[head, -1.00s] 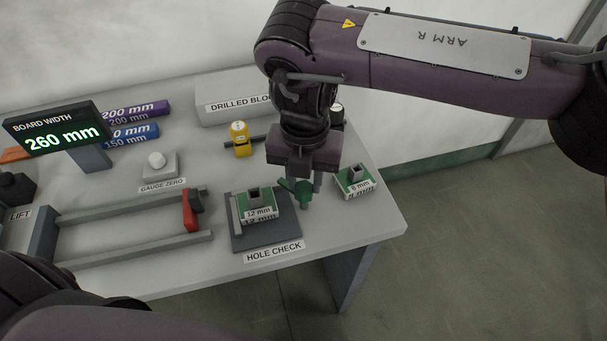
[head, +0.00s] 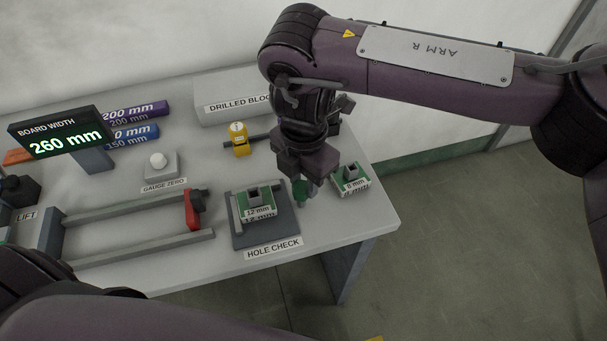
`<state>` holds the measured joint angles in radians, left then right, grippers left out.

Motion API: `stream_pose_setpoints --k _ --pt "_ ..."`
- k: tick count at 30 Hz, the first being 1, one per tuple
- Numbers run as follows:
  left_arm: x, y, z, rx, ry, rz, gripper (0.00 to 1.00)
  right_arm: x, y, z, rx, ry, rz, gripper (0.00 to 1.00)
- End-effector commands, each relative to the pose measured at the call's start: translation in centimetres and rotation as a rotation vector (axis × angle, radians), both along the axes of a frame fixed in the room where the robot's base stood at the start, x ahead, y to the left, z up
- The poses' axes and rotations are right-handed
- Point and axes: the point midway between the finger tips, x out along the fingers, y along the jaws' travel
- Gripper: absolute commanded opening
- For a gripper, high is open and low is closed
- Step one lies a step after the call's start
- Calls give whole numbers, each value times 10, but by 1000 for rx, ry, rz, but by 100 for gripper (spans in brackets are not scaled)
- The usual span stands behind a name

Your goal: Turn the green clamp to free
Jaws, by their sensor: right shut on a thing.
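The green clamp (head: 300,191) stands at the right edge of the hole check plate (head: 264,235), beside a green and white block labelled 12 mm (head: 258,212). My right gripper (head: 309,186) reaches down from above and is shut on the green clamp. The gripper body is turned at an angle and hides part of the clamp, so its lever direction is hard to see.
An 8 mm block (head: 351,183) stands close to the right of my gripper. A red clamp (head: 191,210) sits on the rail frame at left. The table's right edge is near.

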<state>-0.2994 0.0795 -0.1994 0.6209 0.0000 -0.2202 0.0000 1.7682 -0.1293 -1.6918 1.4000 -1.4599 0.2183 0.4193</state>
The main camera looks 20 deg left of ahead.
Motion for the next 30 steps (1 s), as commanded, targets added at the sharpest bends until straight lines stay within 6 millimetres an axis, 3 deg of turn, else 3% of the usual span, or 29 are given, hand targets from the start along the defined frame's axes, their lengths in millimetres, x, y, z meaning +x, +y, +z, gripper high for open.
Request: stream_pose_setpoints --k 12,13,18,26,30 --pt "0 0 1 0 0 0 52 2 0 2 2 -4 -12 6" --pt "0 0 1 0 0 0 52 2 0 2 2 -4 -12 30" --pt "0 0 0 0 0 0 52 1 0 1 2 -3 -10 51" --pt "-1 0 0 0 1 -1 52 1 0 1 0 -1 -8 51" --pt "-1 0 1 0 1 -1 52 2 0 13 1 -5 -7 51"
